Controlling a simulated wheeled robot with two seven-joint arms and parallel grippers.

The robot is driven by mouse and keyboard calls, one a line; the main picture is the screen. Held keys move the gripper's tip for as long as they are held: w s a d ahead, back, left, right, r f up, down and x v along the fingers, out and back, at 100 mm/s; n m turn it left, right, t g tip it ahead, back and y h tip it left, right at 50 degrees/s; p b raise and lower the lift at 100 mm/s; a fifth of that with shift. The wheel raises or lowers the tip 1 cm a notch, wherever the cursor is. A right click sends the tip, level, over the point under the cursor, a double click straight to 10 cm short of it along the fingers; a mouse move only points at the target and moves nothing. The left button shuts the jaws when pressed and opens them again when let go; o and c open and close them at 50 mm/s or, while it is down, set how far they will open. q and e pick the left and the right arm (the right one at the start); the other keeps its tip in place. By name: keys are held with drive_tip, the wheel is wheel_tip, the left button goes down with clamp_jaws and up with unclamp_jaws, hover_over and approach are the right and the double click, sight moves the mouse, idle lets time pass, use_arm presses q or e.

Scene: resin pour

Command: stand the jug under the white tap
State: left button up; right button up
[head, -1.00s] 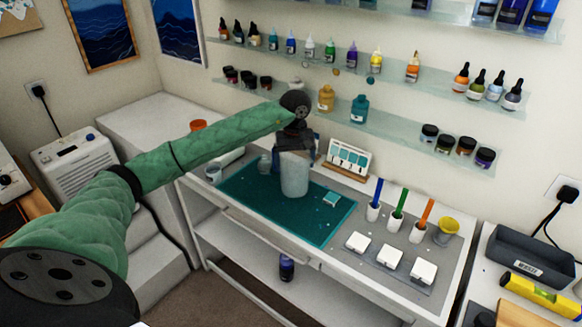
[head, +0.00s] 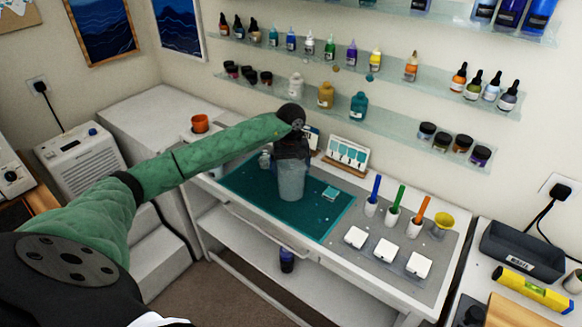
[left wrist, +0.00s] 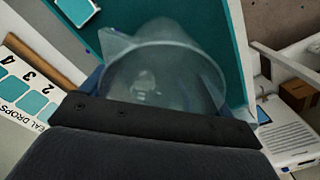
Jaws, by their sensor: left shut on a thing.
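The jug (head: 292,182) is a translucent, pale vessel over the teal mat (head: 245,192). My left gripper (head: 291,160) is shut on it from above and behind. In the left wrist view the jug (left wrist: 160,75) shows its wide round rim and pointed spout, and it looks empty. I cannot tell whether its base touches the mat. A white bottle-like container (head: 296,86) stands on the lower shelf, left of an ochre one (head: 325,96) and a teal one (head: 358,107). I cannot make out a tap on it at this size. My right gripper is not in view.
A small clear vessel (head: 265,160) stands left of the jug. A numbered colour card (head: 346,155) stands behind the mat. Blue, green and orange sticks in white holders, white blocks (head: 387,254) and a yellow cup (head: 443,222) occupy the right side. The mat's front is mostly clear.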

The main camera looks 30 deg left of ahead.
use_arm(q)
drive_tip(key=shift+f, duration=0.1)
drive_tip(key=o, duration=0.8)
drive_tip(key=shift+o, duration=0.2)
